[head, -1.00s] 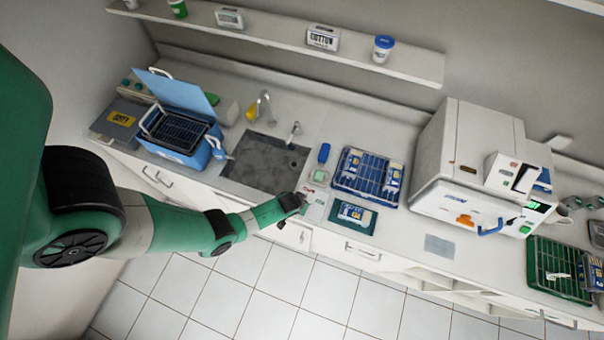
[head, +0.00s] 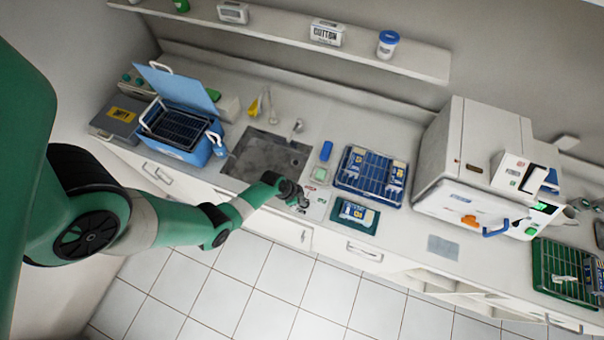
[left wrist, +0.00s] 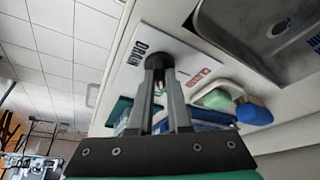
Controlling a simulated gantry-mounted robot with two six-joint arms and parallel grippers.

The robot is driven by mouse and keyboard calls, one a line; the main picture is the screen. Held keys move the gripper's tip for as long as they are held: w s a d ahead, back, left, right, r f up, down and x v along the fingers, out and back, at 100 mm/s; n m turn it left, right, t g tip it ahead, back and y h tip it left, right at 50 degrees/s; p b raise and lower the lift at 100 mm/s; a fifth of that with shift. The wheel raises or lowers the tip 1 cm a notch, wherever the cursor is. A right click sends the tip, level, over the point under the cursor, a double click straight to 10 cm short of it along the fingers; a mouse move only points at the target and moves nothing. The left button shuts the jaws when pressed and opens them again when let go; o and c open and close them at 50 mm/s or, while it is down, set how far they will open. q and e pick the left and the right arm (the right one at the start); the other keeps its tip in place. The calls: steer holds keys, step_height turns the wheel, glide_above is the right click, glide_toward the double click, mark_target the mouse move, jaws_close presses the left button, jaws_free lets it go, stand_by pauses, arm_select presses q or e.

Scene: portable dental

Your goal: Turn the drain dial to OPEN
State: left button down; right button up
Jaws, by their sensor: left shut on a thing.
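The drain dial (left wrist: 158,62) is a dark round knob on a white panel (left wrist: 180,48) marked DRAIN in the left wrist view. My left gripper (left wrist: 159,78) is shut on the dial, a finger on each side. A small red label (left wrist: 198,77) lies on the panel to the right; its word is not clear. The fingers hide much of the dial, and I cannot tell which way it points. In the head view my left gripper (head: 302,201) is at the counter's front, right of the sink (head: 262,155). My right gripper is not in view.
A blue-handled item (head: 326,150), a wire rack (head: 368,178) in a blue tray and a green tray (head: 355,215) stand close to the right. A blue cooler box (head: 178,135) is left of the sink. A white steriliser (head: 470,165) stands farther right.

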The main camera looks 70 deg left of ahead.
arm_select(q)
steer(key=shift+m, duration=0.5)
steer(key=c, duration=0.9)
jaws_free()
steer(key=shift+o, duration=0.2)
